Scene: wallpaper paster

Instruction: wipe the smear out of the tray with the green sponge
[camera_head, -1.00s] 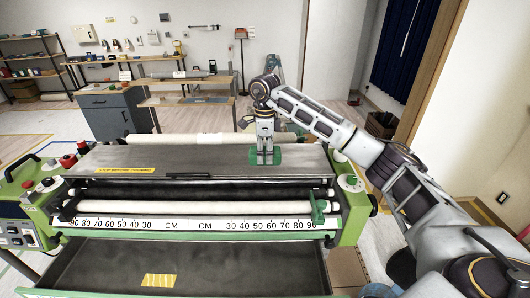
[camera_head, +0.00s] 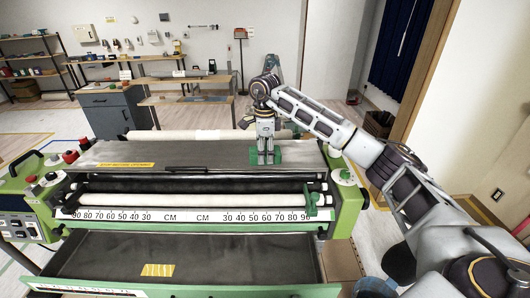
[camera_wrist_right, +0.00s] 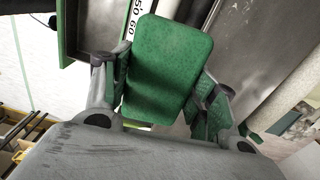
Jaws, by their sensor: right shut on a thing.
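The green sponge (camera_head: 268,155) is in my right gripper (camera_head: 265,148), which is shut on it above the flat grey top of the machine, toward its right side. In the right wrist view the sponge (camera_wrist_right: 168,68) shows its broad face, with a finger on either side. I cannot tell whether the sponge touches the metal top. The dark tray (camera_head: 205,253) is low at the front of the machine, nearer to me than the sponge. I cannot make out a smear. My left gripper is out of view.
The machine has rollers (camera_head: 180,186) and a white centimetre scale (camera_head: 185,215) between its top and the tray. A green clamp (camera_head: 311,200) stands up at the scale's right end. Knobbed green end housings (camera_head: 345,190) flank it. A white roll (camera_head: 200,135) lies behind.

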